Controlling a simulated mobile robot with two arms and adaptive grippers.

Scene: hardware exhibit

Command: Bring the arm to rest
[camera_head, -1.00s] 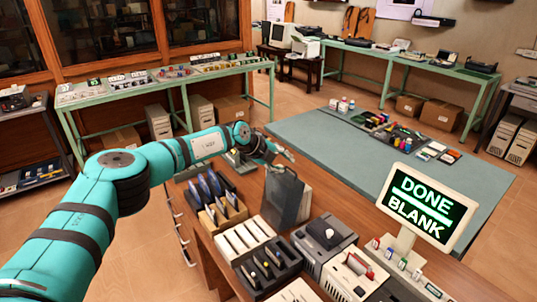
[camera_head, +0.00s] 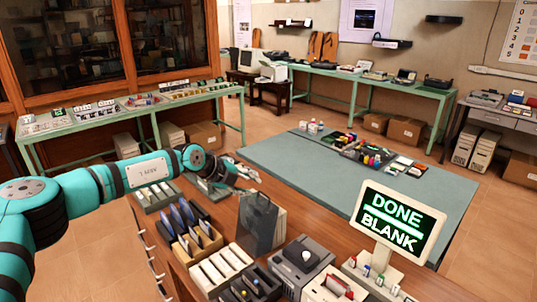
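My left arm comes in from the left, a teal arm with black joints. Its gripper (camera_head: 246,174) hangs above the wooden counter near the edge of the grey-green mat. It is small and partly merged with the dark items behind it, so its fingers are hard to read. I see nothing clearly held in it. My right arm is out of view. A small screen (camera_head: 398,222) on a stand at the right reads "DONE" and "BLANK" in green and white.
A dark upright holder (camera_head: 258,222) stands just below the gripper. Wooden racks with blue items (camera_head: 190,240) and grey devices (camera_head: 304,262) crowd the counter front. The mat (camera_head: 300,170) is mostly bare, with coloured small items at its far side. Green benches line the walls.

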